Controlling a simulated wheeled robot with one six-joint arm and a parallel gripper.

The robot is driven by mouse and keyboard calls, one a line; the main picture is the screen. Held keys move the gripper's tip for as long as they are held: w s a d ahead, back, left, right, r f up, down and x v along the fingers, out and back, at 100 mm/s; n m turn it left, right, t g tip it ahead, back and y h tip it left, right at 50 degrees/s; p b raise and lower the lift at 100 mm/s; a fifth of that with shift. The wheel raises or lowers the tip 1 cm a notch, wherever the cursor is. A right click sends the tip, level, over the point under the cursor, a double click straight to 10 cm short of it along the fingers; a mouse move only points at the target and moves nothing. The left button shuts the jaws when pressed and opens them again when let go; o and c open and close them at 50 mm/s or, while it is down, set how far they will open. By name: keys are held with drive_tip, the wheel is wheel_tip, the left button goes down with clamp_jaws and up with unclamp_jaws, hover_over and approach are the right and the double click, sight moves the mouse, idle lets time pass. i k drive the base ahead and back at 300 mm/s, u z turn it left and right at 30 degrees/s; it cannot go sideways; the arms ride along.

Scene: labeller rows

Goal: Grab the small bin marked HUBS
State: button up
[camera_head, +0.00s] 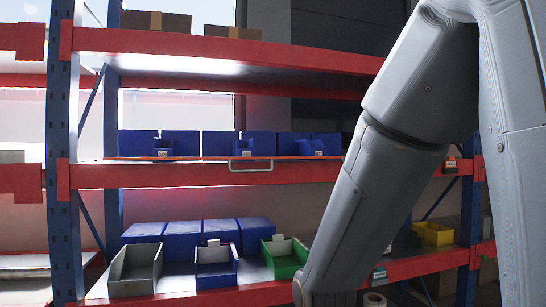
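On the lower shelf stand several small open bins: a grey bin (136,272), a blue bin (216,270) and a green bin (285,260). A yellow bin (433,234) stands farther right on that level. White cards rise from the blue and green bins, but I cannot read any writing on them, so I cannot tell which bin is marked HUBS. My arm comes down from the upper right and covers part of the shelf right of the green bin. My gripper is out of view below the frame.
Closed-looking blue boxes (183,244) stand behind the front bins. More blue bins (221,144) line the middle shelf, above a metal handle (250,165). A blue upright (63,150) and red beams (200,174) frame the rack. Cardboard boxes (156,21) sit on top.

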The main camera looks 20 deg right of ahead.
sight(243, 150)
drive_tip(key=i, duration=1)
